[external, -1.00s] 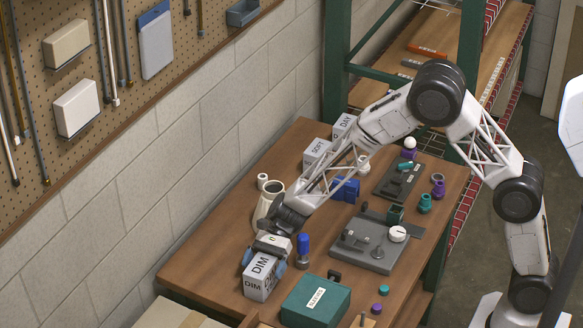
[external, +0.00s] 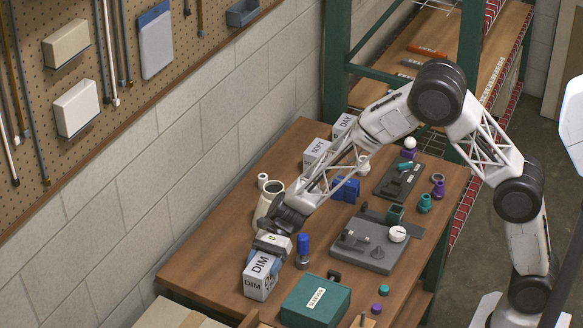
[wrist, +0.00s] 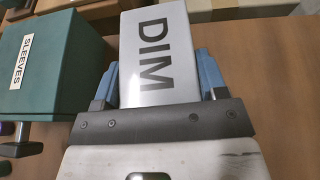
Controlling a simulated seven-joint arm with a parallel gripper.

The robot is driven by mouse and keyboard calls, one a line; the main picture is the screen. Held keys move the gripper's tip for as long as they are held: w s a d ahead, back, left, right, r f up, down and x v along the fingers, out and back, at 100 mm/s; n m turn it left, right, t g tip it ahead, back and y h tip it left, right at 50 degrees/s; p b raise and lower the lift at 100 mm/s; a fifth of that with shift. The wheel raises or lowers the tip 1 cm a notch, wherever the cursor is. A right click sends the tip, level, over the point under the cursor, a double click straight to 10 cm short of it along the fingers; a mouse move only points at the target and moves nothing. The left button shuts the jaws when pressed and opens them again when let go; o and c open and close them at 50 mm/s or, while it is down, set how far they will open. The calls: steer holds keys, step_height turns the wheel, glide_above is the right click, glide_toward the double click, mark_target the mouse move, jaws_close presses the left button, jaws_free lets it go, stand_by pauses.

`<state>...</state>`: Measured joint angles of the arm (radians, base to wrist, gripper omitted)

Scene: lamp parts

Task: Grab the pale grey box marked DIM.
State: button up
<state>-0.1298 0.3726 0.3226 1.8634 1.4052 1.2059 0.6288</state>
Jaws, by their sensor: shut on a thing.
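The pale grey box marked DIM (external: 261,276) stands upright near the table's front left edge, left of the green SLEEVES box. It also shows in the wrist view (wrist: 157,50), with its DIM label facing the camera. My gripper (external: 266,255) is at the box, with its blue fingers (wrist: 158,88) on both sides of it, shut on it. In the wrist view the near end of the box is hidden behind the dark gripper plate. I cannot tell whether the box's bottom still touches the table.
The green SLEEVES box (external: 316,301) is close on the right. A blue-topped part (external: 303,248) and a cream cylinder (external: 266,204) stand near my gripper. A grey fixture plate (external: 366,245) lies farther right. Boxes marked SOFT (external: 316,152) and DAY (external: 343,125) stand at the back.

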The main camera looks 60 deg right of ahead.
steer(key=shift+r, duration=4.85)
